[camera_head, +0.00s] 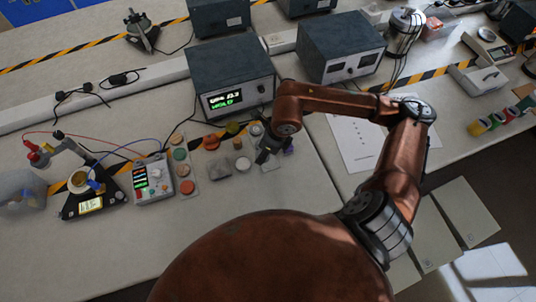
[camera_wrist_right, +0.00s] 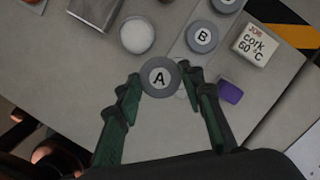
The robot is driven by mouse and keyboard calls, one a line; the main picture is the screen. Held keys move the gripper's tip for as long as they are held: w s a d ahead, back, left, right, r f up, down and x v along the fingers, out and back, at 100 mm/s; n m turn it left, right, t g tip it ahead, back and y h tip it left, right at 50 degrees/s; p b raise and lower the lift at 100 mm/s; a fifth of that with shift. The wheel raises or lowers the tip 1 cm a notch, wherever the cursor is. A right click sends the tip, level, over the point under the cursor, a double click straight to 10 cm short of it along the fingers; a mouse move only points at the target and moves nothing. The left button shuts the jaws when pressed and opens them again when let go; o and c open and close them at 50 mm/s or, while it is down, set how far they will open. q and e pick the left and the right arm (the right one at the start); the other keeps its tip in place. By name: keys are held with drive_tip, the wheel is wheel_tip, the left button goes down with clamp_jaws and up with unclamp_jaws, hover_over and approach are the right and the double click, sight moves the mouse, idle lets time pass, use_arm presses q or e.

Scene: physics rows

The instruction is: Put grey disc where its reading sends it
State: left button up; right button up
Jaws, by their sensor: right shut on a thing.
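The grey disc (camera_wrist_right: 159,77), with a black letter A on a white centre, sits between the fingertips of my right gripper (camera_wrist_right: 160,84) in the right wrist view. The gripper is shut on it. In the head view, my right gripper (camera_head: 266,153) is low over the bench, and the disc cannot be made out there. Beyond it lies a grey disc marked B (camera_wrist_right: 203,36), with part of another round grey piece (camera_wrist_right: 228,3) at the picture's top edge. A digital meter (camera_head: 228,90) shows green and white text, too small to read surely. My left gripper is not in view.
Bare bench lies in front.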

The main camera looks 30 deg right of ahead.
drive_tip(key=d+f, duration=0.1)
drive_tip(key=f, duration=0.1)
drive_tip(key=w+d+f, duration=0.1)
drive_tip(key=d+f, duration=0.1)
drive_tip(key=shift+w, duration=0.1)
drive_tip(key=x, duration=0.3)
drive_tip(key=shift+s+d+f, duration=0.2)
drive_tip(key=shift+s+d, duration=0.05)
drive_tip(key=shift+f+b, duration=0.1)
drive_tip(key=shift+b, duration=0.25)
drive_tip(key=o, duration=1)
